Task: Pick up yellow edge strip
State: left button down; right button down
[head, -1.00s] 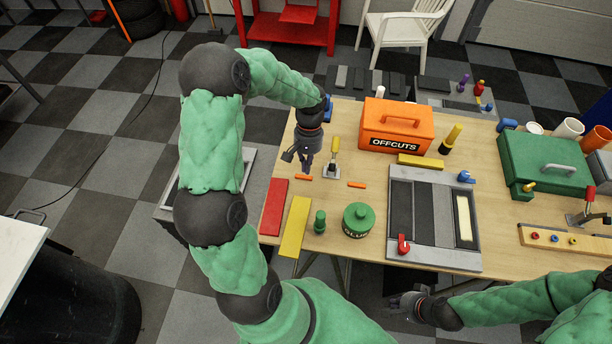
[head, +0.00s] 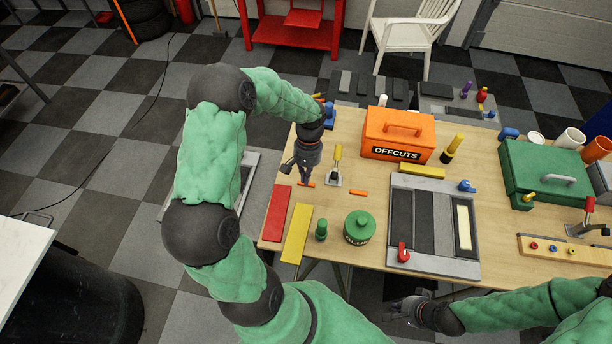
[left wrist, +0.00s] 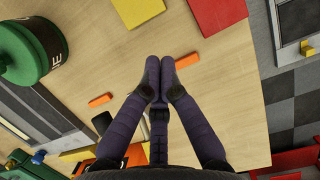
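Two yellow pieces could be the edge strip. A long flat yellow piece (head: 296,234) lies at the table's front left, beside a red one; it also shows in the left wrist view (left wrist: 137,10). A shorter yellow bar (head: 422,171) lies in front of the orange OFFCUTS box (head: 398,130). My left gripper (head: 306,181) points down over the left of the table, behind the long yellow piece. In the left wrist view its fingertips (left wrist: 160,62) are together with nothing between them. My right gripper (head: 392,308) is low in front of the table edge; its finger opening is unclear.
An orange strip (left wrist: 187,61) lies beside the left fingertips, another (head: 358,193) further right. A grey tray (head: 400,267) fills the table's middle.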

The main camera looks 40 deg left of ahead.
aim_at(303, 204)
pick_arm(q)
jog(key=x, duration=0.7)
jog(key=shift+f, duration=0.15)
jog(key=shift+s+d, duration=0.3)
jog(key=shift+s, duration=0.3)
jog(key=shift+s+d, duration=0.3)
jog(key=shift+s, duration=0.3)
